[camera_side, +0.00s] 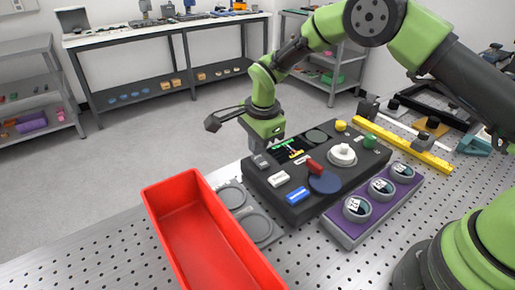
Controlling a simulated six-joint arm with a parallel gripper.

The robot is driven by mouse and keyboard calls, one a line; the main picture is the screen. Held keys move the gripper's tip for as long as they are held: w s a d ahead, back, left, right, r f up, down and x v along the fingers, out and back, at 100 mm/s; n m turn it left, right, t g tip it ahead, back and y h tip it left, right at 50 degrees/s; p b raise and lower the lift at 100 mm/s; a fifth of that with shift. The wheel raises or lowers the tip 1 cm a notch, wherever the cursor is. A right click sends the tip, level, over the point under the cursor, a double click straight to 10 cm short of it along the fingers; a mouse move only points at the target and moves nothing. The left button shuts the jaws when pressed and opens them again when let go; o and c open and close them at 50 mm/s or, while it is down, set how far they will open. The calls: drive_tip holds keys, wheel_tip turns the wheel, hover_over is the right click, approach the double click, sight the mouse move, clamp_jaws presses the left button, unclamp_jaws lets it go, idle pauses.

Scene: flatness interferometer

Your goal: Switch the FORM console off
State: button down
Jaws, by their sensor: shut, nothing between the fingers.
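The dark console (298,204) lies on the perforated bench at the picture's centre. On its top I see a small lit screen (288,150), a white button (279,179), a blue button (298,195), a red piece over a blue disc (325,183), a white round knob (342,155), a yellow knob (341,126) and a green knob (370,142). Labels are too small to read. My gripper (256,152) is shut and empty, pointing down over the console's far left corner, near a grey piece (261,161). I cannot tell whether the fingertips touch it.
A red open bin (165,216) stands at the left, beside a grey plate with round recesses (257,228). A purple-topped tray (345,226) with several round gauges lies at the right. A yellow bar (404,145) lies behind. Bare bench shows in front.

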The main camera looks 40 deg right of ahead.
drive_tip(key=shift+w+f, duration=0.1)
drive_tip(key=shift+f, duration=0.7)
drive_tip(key=shift+w+f, duration=0.1)
drive_tip(key=shift+f, duration=0.15)
drive_tip(key=shift+s+r, duration=0.15)
drive_tip(key=shift+s, duration=0.65)
drive_tip(key=shift+r, duration=0.15)
wheel_tip(320, 180, up, 14)
drive_tip(key=s, duration=0.2)
